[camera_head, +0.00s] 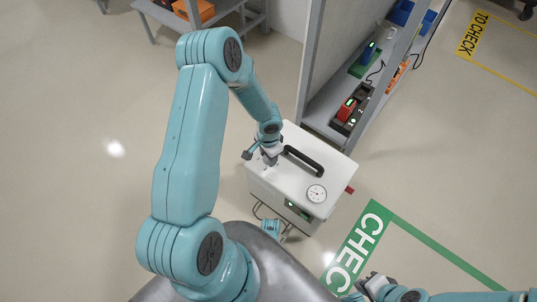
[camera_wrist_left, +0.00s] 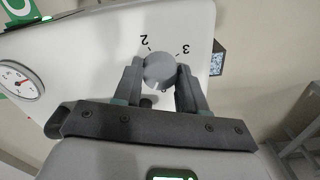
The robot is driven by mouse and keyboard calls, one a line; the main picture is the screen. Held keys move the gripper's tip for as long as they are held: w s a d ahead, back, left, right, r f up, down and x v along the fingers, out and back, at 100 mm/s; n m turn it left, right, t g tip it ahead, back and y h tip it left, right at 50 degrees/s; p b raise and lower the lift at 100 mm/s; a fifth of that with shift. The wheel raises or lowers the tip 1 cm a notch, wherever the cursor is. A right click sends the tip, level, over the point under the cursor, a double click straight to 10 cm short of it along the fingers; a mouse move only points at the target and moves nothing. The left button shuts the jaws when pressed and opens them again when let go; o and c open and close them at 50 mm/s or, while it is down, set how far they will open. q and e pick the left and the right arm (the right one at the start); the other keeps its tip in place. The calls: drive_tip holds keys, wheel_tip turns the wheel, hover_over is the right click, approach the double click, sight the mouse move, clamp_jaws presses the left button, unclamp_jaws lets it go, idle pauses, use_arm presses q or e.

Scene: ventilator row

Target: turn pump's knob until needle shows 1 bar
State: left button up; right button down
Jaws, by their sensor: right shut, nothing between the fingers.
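The pump (camera_head: 262,185) is a white box on the floor, with a black handle (camera_head: 303,161) and a round gauge (camera_head: 316,193) on top. In the left wrist view, the gauge (camera_wrist_left: 20,82) is at the left edge; its red needle shows, but its reading is too small to tell. The grey knob (camera_wrist_left: 159,69) has the marks 2 and 3 beside it. My left gripper (camera_wrist_left: 160,80) has its fingers on both sides of the knob, apparently touching it. In the head view, my left gripper (camera_head: 267,157) hides the knob. My right gripper (camera_head: 362,284) is shut and empty at the bottom.
A grey shelf (camera_head: 322,112) with red and green devices stands close behind the pump. A green floor marking (camera_head: 410,232) lies to its right. A bench with an orange box (camera_head: 193,12) is at the top left. The floor left of my left arm is clear.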

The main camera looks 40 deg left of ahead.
use_arm(q)
drive_tip(key=shift+m, duration=2.3)
drive_tip(key=o, duration=1.1)
drive_tip(key=shift+c, duration=0.2)
wheel_tip(320, 180, up, 16)
drive_tip(key=p, duration=0.6)
drive_tip(key=shift+r+p, duration=0.2)
drive_tip(key=shift+p, duration=0.2)
